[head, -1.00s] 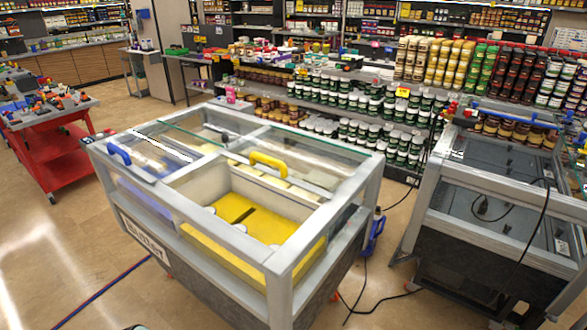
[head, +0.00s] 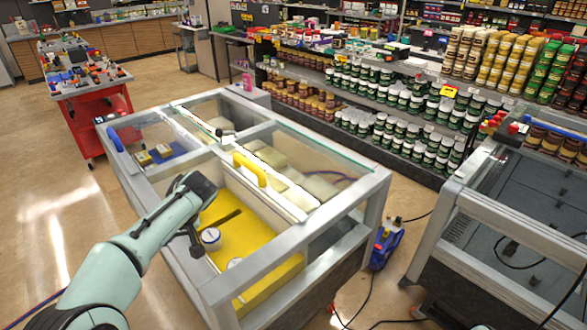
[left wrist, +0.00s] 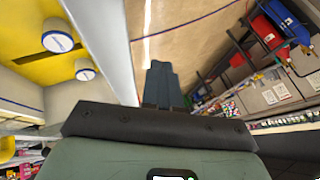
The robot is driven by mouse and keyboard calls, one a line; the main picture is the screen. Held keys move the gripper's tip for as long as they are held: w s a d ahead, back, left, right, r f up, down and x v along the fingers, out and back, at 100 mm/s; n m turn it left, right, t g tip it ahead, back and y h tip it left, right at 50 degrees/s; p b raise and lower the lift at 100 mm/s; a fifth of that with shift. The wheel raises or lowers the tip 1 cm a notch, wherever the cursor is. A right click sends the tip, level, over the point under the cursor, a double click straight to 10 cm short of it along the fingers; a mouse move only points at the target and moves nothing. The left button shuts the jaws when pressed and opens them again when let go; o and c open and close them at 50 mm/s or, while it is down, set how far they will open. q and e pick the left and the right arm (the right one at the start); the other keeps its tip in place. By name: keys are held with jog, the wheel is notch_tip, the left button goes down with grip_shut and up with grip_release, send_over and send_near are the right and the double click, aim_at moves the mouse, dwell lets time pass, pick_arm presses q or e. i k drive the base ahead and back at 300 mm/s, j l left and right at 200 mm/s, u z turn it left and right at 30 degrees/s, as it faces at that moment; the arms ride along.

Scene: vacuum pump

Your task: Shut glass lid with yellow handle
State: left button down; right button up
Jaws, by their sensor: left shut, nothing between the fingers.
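The glass lid (head: 312,168) lies over the back right part of a grey-framed display case. Its yellow handle (head: 248,169) sits at the lid's front-left edge, and the bay in front of it, with a yellow floor, looks uncovered. My left gripper (head: 196,250) reaches in from the left over this bay, in front of the handle and apart from it. Its fingers (left wrist: 161,78) show together and empty in the left wrist view. My right gripper is in neither view now.
The case frame (head: 330,210) surrounds the bay, which holds white round-topped items (head: 211,236). A blue handle (head: 115,138) is at the case's left. A blue pump (head: 387,243) stands on the floor to the right. A second case (head: 500,220) stands farther right.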

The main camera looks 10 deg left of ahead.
aim_at(237, 160)
jog(key=i+l, duration=0.55)
jog(key=l, duration=0.15)
jog(key=i+l, duration=0.55)
jog(key=l, duration=0.15)
